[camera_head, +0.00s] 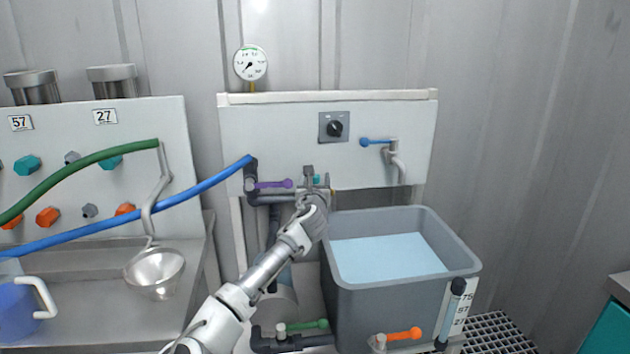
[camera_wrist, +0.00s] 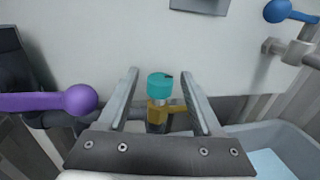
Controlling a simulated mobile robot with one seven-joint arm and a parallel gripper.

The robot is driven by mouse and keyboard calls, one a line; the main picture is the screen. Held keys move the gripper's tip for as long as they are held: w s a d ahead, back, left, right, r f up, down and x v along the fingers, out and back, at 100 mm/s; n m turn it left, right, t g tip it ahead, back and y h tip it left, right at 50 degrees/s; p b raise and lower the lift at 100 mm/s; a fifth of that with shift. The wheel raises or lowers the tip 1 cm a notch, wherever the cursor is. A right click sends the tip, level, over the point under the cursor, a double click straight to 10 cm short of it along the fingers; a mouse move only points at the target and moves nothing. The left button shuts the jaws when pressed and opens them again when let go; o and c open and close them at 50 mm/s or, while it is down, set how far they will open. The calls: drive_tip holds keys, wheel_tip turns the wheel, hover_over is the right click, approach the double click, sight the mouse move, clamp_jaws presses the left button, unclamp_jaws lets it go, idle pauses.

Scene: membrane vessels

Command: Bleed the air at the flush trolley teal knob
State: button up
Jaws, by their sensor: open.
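The teal knob (camera_wrist: 160,85) sits on a brass fitting (camera_wrist: 158,112) on the dark pipe in front of the trolley's pale panel. In the wrist view it shows between the two fingers of my gripper (camera_wrist: 162,92), which are open with a gap on both sides of it. I cannot tell how far the fingertips reach around it. In the head view the teal knob (camera_head: 316,180) is mostly hidden behind my gripper (camera_head: 316,182). The flush trolley panel (camera_head: 280,130) stands behind.
A purple lever (camera_wrist: 60,101) lies close left of my gripper. A blue-handled tap (camera_head: 378,141) and a black dial (camera_head: 335,128) are on the panel. A grey water tank (camera_head: 390,300) stands below right. A blue hose (camera_head: 200,188) runs left. Green (camera_head: 310,325) and orange (camera_head: 403,334) levers sit low.

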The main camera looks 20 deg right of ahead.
clamp_jaws()
idle(0.3)
drive_tip(key=shift+n+y, duration=0.4)
drive_tip(key=shift+y, duration=0.2)
drive_tip(key=n+t+y, duration=0.1)
drive_tip(key=y, duration=0.1)
drive_tip(key=shift+d+n+y+b, duration=0.1)
drive_tip(key=shift+n+y+b, duration=0.2)
drive_tip(key=shift+n+b, duration=0.1)
drive_tip(key=n+y, duration=0.1)
drive_tip(key=y, duration=0.2)
drive_tip(key=n+y, duration=0.2)
drive_tip(key=shift+r+n+y+p, duration=0.15)
drive_tip(key=shift+n+y+p, duration=0.15)
drive_tip(key=shift+y, duration=0.1)
drive_tip(key=n+g+y, duration=0.1)
drive_tip(key=n+y, duration=0.1)
drive_tip(key=y, duration=0.2)
drive_tip(key=n+g+y, duration=0.2)
drive_tip(key=n+y, duration=0.1)
drive_tip(key=y, duration=0.1)
drive_tip(key=shift+n, duration=0.3)
